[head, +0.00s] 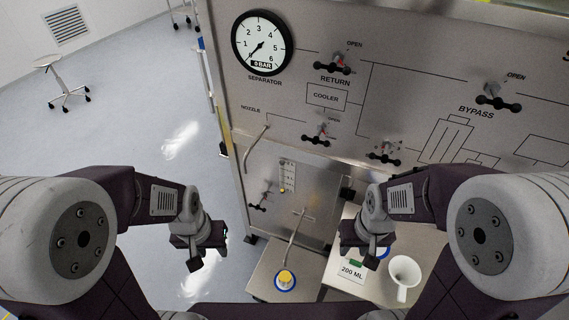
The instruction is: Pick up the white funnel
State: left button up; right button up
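The white funnel (405,271) stands on the light bench at the lower right, wide mouth up. My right gripper (362,258) is left of the funnel in the picture, above the bench and apart from it. My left gripper (202,258) hangs over the floor, left of the panel and far from the funnel. Both grippers are seen small and dark from above, so their finger openings are unclear. I see nothing held in either.
A "200 ML" label (351,273) lies below my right gripper, which partly hides a blue-edged item (383,253). A yellow-topped item with a blue ring (286,279) sits on the left bench under a pipe. The metal panel (400,90) with gauge (262,42) and valves rises behind.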

aim_at(409, 272)
jog(key=l+z, duration=0.2)
jog(key=z, duration=0.2)
jog(key=k+l+z, duration=0.1)
jog(key=z, duration=0.35)
jog(key=l+z, duration=0.4)
jog(key=i+j, duration=0.05)
jog(key=j, duration=0.05)
